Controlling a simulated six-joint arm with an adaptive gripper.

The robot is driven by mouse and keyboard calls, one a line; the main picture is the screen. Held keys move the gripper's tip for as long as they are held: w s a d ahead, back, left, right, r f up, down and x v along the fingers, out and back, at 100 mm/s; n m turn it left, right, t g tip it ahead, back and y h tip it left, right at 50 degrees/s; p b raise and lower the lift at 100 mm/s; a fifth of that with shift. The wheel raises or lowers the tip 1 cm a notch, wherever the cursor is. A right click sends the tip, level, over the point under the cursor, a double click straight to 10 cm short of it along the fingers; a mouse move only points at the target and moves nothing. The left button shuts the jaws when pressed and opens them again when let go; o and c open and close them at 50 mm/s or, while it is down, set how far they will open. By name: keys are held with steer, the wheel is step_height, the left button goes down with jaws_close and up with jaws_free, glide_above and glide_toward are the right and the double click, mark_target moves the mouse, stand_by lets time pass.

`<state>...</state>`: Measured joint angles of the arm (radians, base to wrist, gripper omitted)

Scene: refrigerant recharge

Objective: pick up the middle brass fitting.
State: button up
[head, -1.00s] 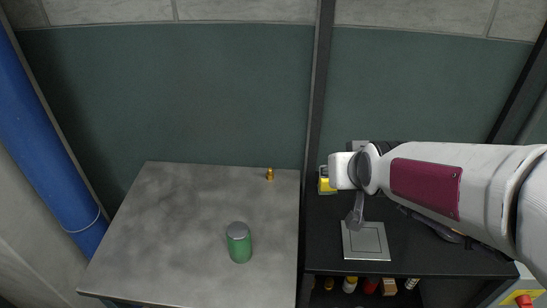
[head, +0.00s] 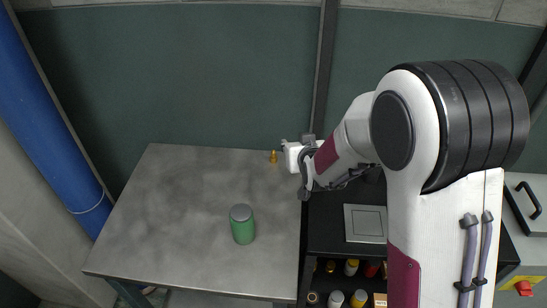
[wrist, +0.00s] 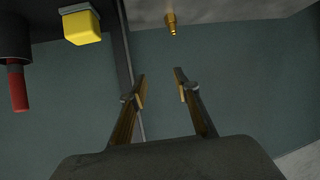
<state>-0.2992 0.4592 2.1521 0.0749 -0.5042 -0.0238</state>
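One small brass fitting (head: 273,157) stands at the back right of the grey table, near its right edge. In the wrist view the brass fitting (wrist: 171,23) shows near the top, beyond my fingertips and apart from them. My gripper (wrist: 160,80) is open and empty, its two fingers spread with brass-coloured inner faces. In the head view my gripper (head: 304,162) is just right of the fitting, near the gap between table and dark bench; its fingers are hard to make out there. No other brass fitting can be made out on the table.
A green canister with a grey lid (head: 242,224) stands on the grey table (head: 170,215). A dark upright post (head: 323,80) rises behind my gripper. A yellow block (wrist: 82,28) shows in the wrist view. Bottles fill the shelf below the dark bench. The table's left side is clear.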

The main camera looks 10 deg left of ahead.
steer(key=t, duration=0.1)
glide_toward(274, 153)
steer(key=w, duration=0.2)
steer(key=shift+w+r+n+y, duration=0.2)
steer(key=shift+w+n+y, duration=0.1)
steer(key=shift+y, duration=0.1)
steer(key=shift+a+f+t, duration=0.3)
steer(key=shift+a+f, duration=0.2)
steer(key=shift+f, duration=0.15)
steer(key=shift+w, duration=0.15)
steer(key=shift+x, duration=1.2)
steer(key=shift+w+f, duration=0.1)
steer(key=shift+f, duration=0.05)
steer(key=shift+w+a+f, duration=0.15)
steer(key=shift+w+f, duration=0.9)
steer(key=shift+w, duration=0.25)
steer(key=shift+x, duration=0.9)
